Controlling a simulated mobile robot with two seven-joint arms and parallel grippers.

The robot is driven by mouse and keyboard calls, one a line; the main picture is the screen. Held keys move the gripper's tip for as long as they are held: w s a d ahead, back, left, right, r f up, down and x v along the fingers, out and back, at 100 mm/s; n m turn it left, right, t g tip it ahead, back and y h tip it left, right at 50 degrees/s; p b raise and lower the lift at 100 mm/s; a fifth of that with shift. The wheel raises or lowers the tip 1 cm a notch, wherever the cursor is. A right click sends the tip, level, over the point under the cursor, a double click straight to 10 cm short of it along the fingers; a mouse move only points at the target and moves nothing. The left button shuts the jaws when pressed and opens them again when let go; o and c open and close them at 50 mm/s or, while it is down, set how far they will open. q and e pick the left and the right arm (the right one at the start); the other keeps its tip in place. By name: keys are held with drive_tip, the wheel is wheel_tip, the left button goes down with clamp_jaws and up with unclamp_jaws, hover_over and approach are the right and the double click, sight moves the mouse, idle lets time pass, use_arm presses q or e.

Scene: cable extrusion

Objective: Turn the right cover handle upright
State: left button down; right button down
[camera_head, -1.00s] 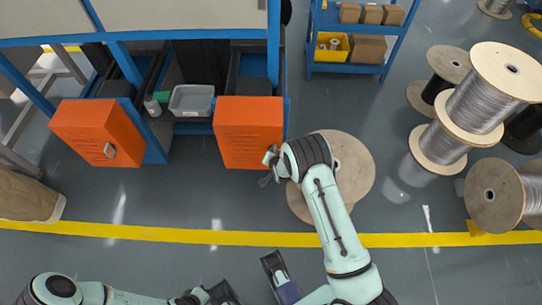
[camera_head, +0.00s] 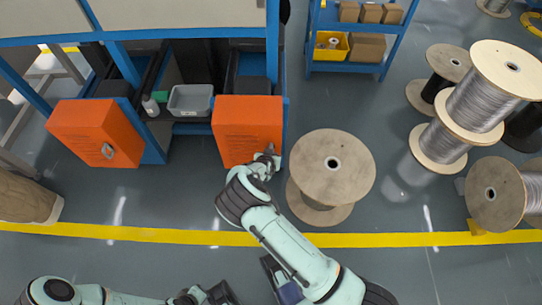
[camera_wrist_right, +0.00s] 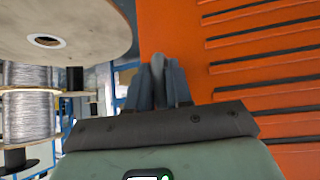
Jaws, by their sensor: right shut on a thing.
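The right orange cover (camera_head: 247,125) stands at the lower front of the blue-framed machine, beside its right post. My right gripper (camera_head: 266,160) is at the cover's lower right edge. In the right wrist view the gripper (camera_wrist_right: 158,92) is shut on the grey cover handle (camera_wrist_right: 157,70), which shows between the fingers beside the slotted orange face (camera_wrist_right: 265,70). The gripper hides most of the handle, so I cannot tell its tilt. My left gripper (camera_head: 212,293) is low at the bottom edge, partly cut off, far from the covers.
The left orange cover (camera_head: 95,130) has its own grey handle (camera_head: 108,151). A grey bin (camera_head: 190,101) sits between the covers. A wooden spool (camera_head: 331,168) stands close to the right of my right arm. More spools (camera_head: 485,92) stand farther right. Floor left of the arm is clear.

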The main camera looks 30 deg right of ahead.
drive_tip(key=shift+d+r, duration=0.1)
drive_tip(key=shift+d, duration=0.05)
drive_tip(key=c, duration=1.2)
unclamp_jaws()
drive_tip(key=shift+o, duration=0.2)
drive_tip(key=shift+w, duration=0.1)
drive_tip(key=shift+a, duration=0.2)
